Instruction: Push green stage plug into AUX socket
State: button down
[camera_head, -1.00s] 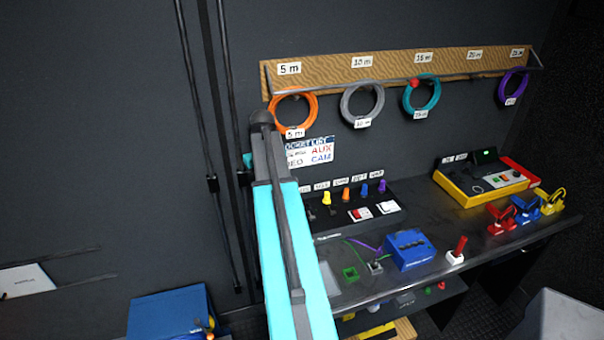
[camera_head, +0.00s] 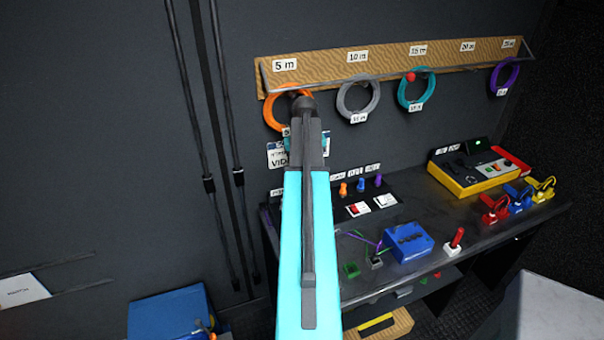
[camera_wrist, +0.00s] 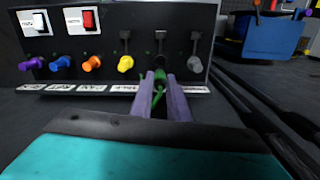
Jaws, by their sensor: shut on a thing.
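In the wrist view, my gripper (camera_wrist: 160,82) is shut on the green plug (camera_wrist: 159,85), of which only a little shows between the two purple-grey fingers. They point at the front of the dark socket panel (camera_wrist: 105,48), between a yellow plug (camera_wrist: 125,64) and a grey plug (camera_wrist: 195,65). I cannot tell whether the green plug touches or enters a socket. The panel's labels appear upside down in this view, and the fingers cover some. In the head view, my arm hides the gripper, the plug and the panel's left part; its right part (camera_head: 345,212) shows.
Orange (camera_wrist: 92,63), blue (camera_wrist: 61,63) and purple (camera_wrist: 32,63) plugs sit along the panel. A blue box (camera_head: 409,243), a small green block (camera_head: 351,269) and cables lie on the bench. Coiled cables hang from the wooden rail (camera_head: 388,62). Dark cables run beside the panel.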

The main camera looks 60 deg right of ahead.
jog(key=shift+a, duration=0.1)
dwell(0.4)
jog(key=shift+f, duration=0.4)
jog(key=shift+f+b, duration=1.05)
jog(key=shift+f, duration=1.4)
jog(key=shift+p, duration=0.35)
dwell(0.5)
jog(key=shift+f+b, duration=0.55)
jog(key=shift+f, duration=0.75)
dwell(0.3)
jog(key=c, duration=1.6)
grip_release()
jog(key=shift+r+b, duration=1.15)
jog(key=shift+r, duration=2.6)
